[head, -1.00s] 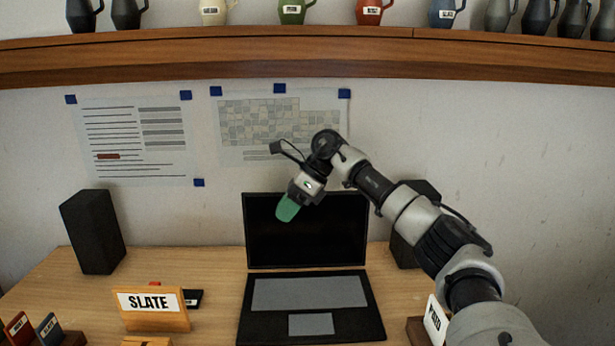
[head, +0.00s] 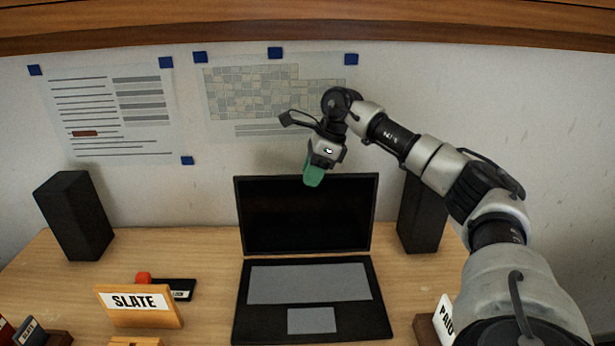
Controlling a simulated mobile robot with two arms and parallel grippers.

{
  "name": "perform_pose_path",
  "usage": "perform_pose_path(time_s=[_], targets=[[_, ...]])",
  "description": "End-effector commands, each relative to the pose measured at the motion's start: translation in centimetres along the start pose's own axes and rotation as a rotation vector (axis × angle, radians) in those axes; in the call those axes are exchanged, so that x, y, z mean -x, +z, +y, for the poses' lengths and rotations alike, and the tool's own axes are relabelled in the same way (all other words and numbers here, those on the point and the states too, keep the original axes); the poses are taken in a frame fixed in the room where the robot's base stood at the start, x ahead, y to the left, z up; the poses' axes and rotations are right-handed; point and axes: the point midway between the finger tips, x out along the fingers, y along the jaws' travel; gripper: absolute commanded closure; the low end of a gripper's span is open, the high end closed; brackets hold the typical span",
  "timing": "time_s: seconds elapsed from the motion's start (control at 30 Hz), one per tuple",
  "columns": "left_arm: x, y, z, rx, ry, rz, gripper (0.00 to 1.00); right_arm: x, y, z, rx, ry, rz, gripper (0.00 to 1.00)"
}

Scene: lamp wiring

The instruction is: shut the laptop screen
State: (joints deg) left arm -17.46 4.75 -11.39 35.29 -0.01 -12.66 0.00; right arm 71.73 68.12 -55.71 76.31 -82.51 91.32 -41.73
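The black laptop (head: 376,290) stands open on the wooden desk, its keyboard deck flat. Its dark screen (head: 300,220) is raised, nearly upright and leaning back a little. My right gripper (head: 313,176) reaches in from the right, with green fingertips pointing down. In the picture the tips overlap the middle of the screen's top edge. I cannot tell whether they touch it or hang in front of or behind it. The fingers show as one green shape, so their opening is hidden. My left gripper is out of view.
Black speakers stand at left (head: 74,215) and right (head: 420,215), the right one partly behind my arm. A SLATE sign (head: 140,305) is left of the laptop, a PAID sign (head: 444,318) to its right. A wooden shelf (head: 300,27) runs above.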

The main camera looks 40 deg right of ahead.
Motion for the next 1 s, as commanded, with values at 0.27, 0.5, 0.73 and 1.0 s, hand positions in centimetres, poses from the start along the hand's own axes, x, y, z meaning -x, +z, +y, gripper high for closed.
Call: perform_pose_path(time_s=[0.27, 0.5, 0.73, 1.0], targets=[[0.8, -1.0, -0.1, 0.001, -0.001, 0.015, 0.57, -2.4, 0.1, 0.0, 0.001, 0.001, 0.0, 0.66], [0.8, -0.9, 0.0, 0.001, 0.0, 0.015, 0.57, -2.6, 0.1, 0.0, 0.001, 0.0, -0.002, 0.66], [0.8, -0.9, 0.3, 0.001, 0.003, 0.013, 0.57, -2.6, 0.1, 0.0, 0.001, 0.0, -0.001, 0.97], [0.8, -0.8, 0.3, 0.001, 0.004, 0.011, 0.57, -2.5, 0.1, 0.0, 0.001, -0.001, -0.002, 1.0]])
